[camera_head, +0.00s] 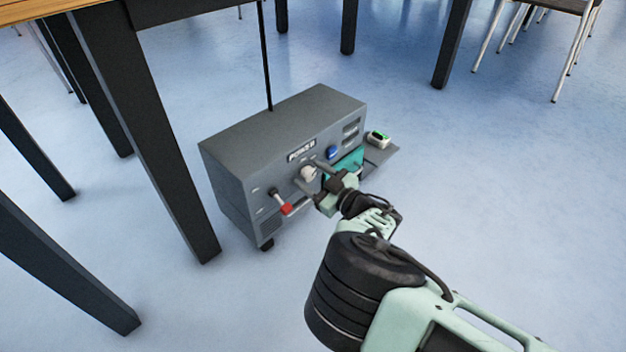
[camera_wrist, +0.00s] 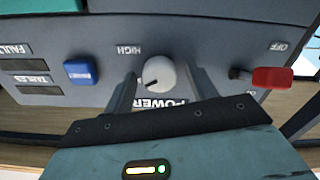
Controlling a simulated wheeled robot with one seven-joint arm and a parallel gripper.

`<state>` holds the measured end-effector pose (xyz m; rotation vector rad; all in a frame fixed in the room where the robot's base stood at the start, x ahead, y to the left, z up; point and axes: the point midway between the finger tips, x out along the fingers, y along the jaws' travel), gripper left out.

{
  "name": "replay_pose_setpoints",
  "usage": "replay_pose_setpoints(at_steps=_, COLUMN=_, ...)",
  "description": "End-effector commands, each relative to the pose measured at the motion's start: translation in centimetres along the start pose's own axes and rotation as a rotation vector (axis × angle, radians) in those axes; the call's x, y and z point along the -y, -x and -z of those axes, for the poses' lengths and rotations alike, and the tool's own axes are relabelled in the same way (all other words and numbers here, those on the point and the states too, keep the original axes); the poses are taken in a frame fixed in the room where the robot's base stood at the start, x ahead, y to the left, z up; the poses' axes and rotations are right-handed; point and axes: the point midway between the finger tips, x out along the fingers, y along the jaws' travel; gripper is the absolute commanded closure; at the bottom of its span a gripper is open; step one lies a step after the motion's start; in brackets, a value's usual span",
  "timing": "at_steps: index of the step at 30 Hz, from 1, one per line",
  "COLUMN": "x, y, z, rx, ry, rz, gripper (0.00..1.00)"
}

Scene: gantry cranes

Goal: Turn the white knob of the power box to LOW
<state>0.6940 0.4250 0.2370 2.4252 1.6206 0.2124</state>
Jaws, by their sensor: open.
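The grey power box (camera_head: 235,163) stands on the floor with a POWER label on its front. Its white knob (camera_head: 308,172) is on the front face. In the wrist view, which is upside down, the white knob (camera_wrist: 160,74) shows a small dark mark near its edge. A HIGH label lies beside it; I cannot make out a LOW label. My gripper (camera_head: 322,170) is at the front face by the knob. In the wrist view my gripper (camera_wrist: 160,80) is open, with a finger on each side of the knob; contact is unclear.
A red-handled lever (camera_head: 285,208) and a blue button (camera_head: 333,152) flank the knob. A teal panel (camera_head: 347,163) is behind my gripper.

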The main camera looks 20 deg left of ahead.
Motion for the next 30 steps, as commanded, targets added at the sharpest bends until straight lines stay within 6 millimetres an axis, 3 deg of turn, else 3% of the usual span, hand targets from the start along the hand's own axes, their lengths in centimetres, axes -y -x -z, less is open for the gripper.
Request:
replay_pose_setpoints(at_steps=5, x=-0.01, y=0.01, z=0.05, rx=0.0, ry=0.0, rz=0.0, gripper=0.43)
replay_pose_setpoints(at_steps=10, x=-0.01, y=0.03, z=0.03, rx=0.0, ry=0.0, rz=0.0, gripper=0.88)
replay_pose_setpoints(at_steps=22, x=-0.24, y=0.09, z=0.45, rx=0.0, ry=0.039, rz=-0.002, gripper=0.88)
replay_pose_setpoints(at_steps=30, x=-0.37, y=0.12, z=0.72, rx=0.0, ry=0.185, rz=-0.005, gripper=0.88)
